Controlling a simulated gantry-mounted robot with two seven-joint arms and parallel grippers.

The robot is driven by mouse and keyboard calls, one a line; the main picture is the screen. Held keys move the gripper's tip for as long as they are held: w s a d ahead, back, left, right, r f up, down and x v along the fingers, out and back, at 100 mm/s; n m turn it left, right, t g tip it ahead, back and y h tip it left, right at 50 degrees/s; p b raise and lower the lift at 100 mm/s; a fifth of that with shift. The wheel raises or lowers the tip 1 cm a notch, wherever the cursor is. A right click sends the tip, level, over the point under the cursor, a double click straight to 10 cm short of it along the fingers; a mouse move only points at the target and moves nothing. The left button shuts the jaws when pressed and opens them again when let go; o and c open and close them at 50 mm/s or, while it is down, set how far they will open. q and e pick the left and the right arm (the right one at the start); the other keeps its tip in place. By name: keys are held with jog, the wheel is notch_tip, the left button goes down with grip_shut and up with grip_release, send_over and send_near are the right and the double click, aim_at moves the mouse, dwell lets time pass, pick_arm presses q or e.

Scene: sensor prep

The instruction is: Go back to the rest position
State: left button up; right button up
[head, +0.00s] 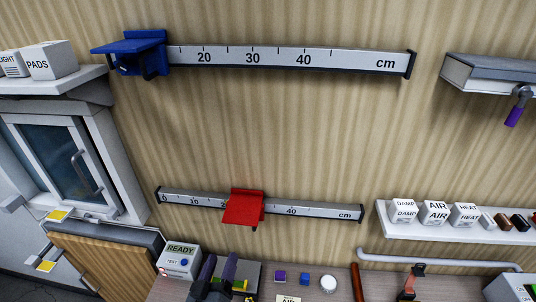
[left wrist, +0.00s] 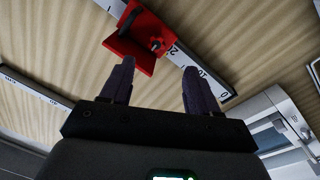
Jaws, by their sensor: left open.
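My left gripper (head: 219,262) shows at the bottom of the head view, its two dark purple fingers pointing up. In the left wrist view the fingers (left wrist: 158,78) are spread with nothing between them. The red slider (head: 243,207) sits on the lower ruler rail (head: 330,211), between the 20 and 40 marks. In the left wrist view the red slider (left wrist: 135,45) lies beyond the fingertips, apart from them. The blue slider (head: 140,50) is at the left end of the upper ruler rail (head: 350,60). My right gripper is not in view.
A box marked READY (head: 180,260) stands left of my left gripper. Small blocks (head: 305,278) and a white round piece (head: 328,284) lie right of it. A shelf (head: 440,233) with labelled blocks is at the right. A window cabinet (head: 75,165) is at the left.

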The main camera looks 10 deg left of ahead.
pick_arm(q)
jog(key=s+a+f+m+g, duration=0.1)
jog(key=s+f+m+g, duration=0.1)
jog(key=s+f+g, duration=0.45)
jog(key=s+a+f+m+g, duration=0.1)
jog(key=s+f+m+g, duration=0.25)
jog(key=s, duration=0.65)
jog(key=s+a+f+m+g, duration=0.1)
jog(key=s+f+m+g, duration=0.1)
jog(key=s+f+g, duration=0.45)
notch_tip(320, 180, up, 20)
jog(key=s+t+p, duration=0.1)
jog(key=s+p, duration=0.1)
jog(key=p, duration=1.5)
jog(key=shift+f, duration=0.15)
